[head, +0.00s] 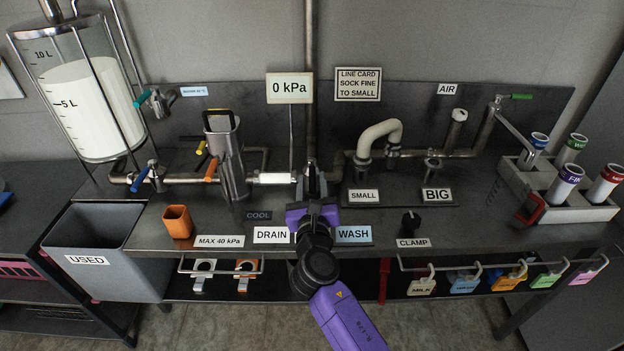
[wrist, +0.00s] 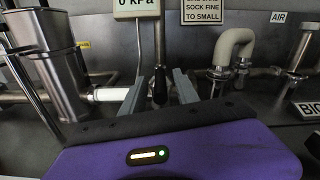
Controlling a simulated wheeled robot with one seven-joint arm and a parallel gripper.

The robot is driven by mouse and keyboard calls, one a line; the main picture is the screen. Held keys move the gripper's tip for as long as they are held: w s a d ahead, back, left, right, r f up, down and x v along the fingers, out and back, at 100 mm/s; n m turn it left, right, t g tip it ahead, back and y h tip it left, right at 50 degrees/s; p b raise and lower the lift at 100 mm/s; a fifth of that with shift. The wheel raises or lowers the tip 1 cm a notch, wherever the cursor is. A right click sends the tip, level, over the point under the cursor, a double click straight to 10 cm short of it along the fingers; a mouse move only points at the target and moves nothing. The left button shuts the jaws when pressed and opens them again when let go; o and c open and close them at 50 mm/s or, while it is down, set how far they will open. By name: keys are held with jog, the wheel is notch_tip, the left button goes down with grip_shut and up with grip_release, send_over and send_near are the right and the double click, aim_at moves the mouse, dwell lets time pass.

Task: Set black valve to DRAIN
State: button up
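The black valve handle (wrist: 160,90) shows in the wrist view between the two grey fingers of my gripper (wrist: 160,74). There are visible gaps on both sides of the handle. The gripper (head: 312,180) is open and reaches toward the pipe junction at the middle of the bench in the head view, where it largely covers the valve. The DRAIN label (head: 272,235) is left of my gripper and the WASH label (head: 353,234) is right of it. The handle's exact setting is hard to tell.
A steel jug-like vessel (head: 231,165) and a white pipe section (head: 274,178) stand left of the valve. A beige bent hose (head: 381,132) is to the right. An orange cup (head: 178,221) and a black clamp knob (head: 410,222) are nearer the bench front.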

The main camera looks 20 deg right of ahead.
jog(key=shift+x, duration=0.8)
grip_shut()
dwell(0.9)
